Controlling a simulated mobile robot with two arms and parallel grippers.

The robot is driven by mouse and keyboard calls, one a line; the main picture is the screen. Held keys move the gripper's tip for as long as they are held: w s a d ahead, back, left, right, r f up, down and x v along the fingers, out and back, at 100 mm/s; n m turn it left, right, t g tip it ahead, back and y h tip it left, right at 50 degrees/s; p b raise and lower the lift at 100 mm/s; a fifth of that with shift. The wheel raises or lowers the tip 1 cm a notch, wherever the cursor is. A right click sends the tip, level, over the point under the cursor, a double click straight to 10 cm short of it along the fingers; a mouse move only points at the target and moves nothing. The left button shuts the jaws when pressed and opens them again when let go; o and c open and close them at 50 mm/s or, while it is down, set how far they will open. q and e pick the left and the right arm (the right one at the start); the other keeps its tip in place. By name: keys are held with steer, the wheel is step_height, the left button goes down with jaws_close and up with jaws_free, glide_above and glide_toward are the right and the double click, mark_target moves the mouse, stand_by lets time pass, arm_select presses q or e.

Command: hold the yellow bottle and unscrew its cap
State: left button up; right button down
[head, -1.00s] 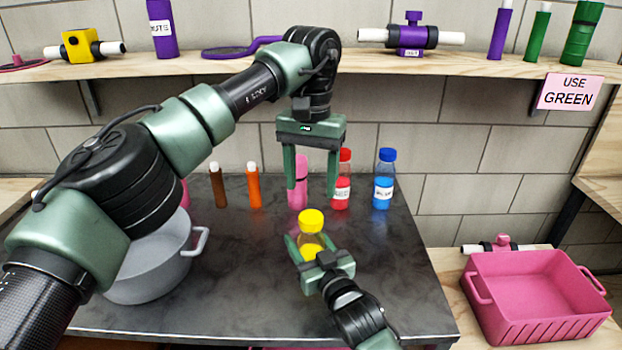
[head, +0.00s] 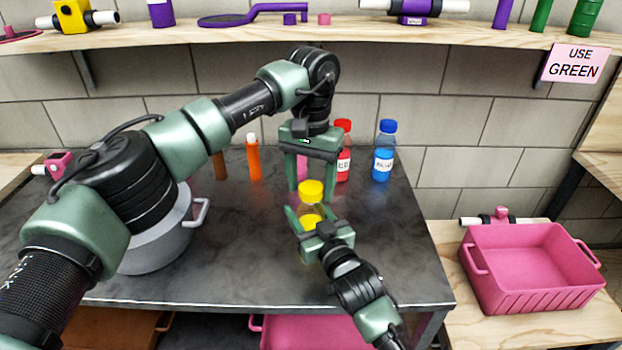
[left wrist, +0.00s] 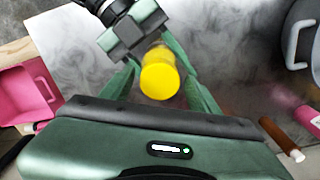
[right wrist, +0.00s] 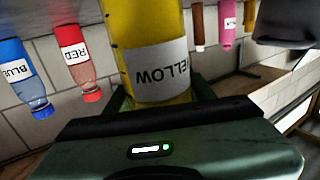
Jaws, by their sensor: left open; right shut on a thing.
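The yellow bottle (head: 310,213) stands upright over the dark table, with its yellow cap (head: 312,190) on top. My right gripper (head: 306,222) is shut on the bottle's body from the front; in the right wrist view the bottle (right wrist: 150,40) fills the space between the fingers, its label upside down. My left gripper (head: 312,195) points down from above, open, its fingertips around the cap's height. In the left wrist view the cap (left wrist: 160,78) lies between the left fingers, with a gap visible beside it. I cannot tell whether a finger touches it.
A red bottle (head: 343,160) and a blue bottle (head: 384,155) stand behind. An orange tube (head: 254,160) stands back left, and a grey pot (head: 165,235) sits left under my left arm. A pink crate (head: 535,275) is on the right. The front of the table (head: 240,270) is clear.

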arm_select(q)
jaws_close()
steer(key=n, duration=0.9)
steer(key=shift+n, duration=0.3)
steer(key=n, duration=0.8)
steer(key=shift+r, duration=0.1)
steer(key=n, duration=0.8)
steer(key=shift+n, duration=0.4)
steer(key=n, duration=1.4)
steer(key=shift+n, duration=0.3)
steer(key=n, duration=1.3)
